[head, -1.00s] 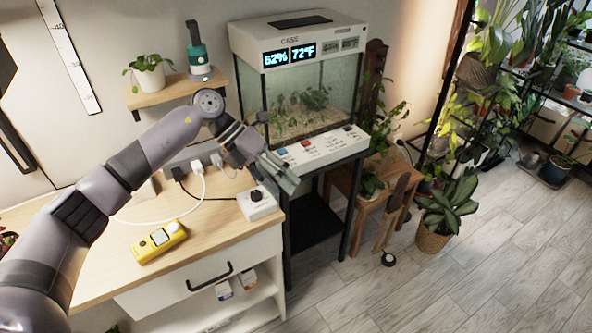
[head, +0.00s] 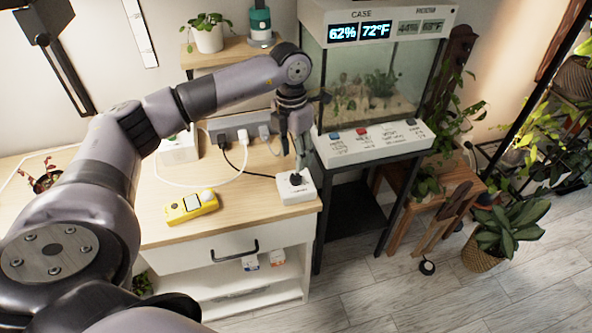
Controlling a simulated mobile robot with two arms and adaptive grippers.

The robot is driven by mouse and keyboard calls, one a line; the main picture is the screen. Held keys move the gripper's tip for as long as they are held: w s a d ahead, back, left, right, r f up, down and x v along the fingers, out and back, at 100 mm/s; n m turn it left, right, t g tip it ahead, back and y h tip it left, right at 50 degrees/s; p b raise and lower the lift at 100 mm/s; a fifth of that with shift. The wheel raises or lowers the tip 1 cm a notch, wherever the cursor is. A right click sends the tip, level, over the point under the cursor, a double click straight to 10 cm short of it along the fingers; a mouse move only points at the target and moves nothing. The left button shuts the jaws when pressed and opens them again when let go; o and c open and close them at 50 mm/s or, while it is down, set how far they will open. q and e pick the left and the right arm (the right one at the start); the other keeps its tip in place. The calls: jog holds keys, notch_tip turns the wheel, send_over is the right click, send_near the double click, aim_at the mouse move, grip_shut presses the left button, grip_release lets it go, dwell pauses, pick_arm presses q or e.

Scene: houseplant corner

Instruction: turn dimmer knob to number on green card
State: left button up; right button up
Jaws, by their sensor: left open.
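The dimmer is a white box (head: 297,192) with a black knob (head: 296,179) on top, at the right front corner of the wooden cabinet top. A black cord runs to it from the power strip. My left gripper (head: 301,160) points down just above the knob, jaws open and empty; I cannot tell whether a fingertip touches the knob. The knob's marks are too small to read. I cannot make out a green card with a number; a white box with some green (head: 179,149) stands at the back, partly behind my left arm. My right gripper is out of view.
A glass terrarium (head: 362,85) with a white control ledge (head: 373,143) stands right of the cabinet, close to my gripper. A yellow meter (head: 191,207) lies on the cabinet top. A power strip (head: 238,128) with plugs and loose cords is behind. The front middle is clear.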

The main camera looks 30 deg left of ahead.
aim_at(296, 176)
pick_arm(q)
notch_tip(296, 176, down, 6)
jog(key=shift+s+d+r+p, duration=0.1)
jog(key=shift+d+r+p, duration=0.05)
jog(key=shift+p, duration=0.15)
jog(key=shift+f, duration=0.5)
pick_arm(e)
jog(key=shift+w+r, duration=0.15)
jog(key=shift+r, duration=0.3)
pick_arm(q)
jog(key=shift+c, duration=0.6)
grip_shut()
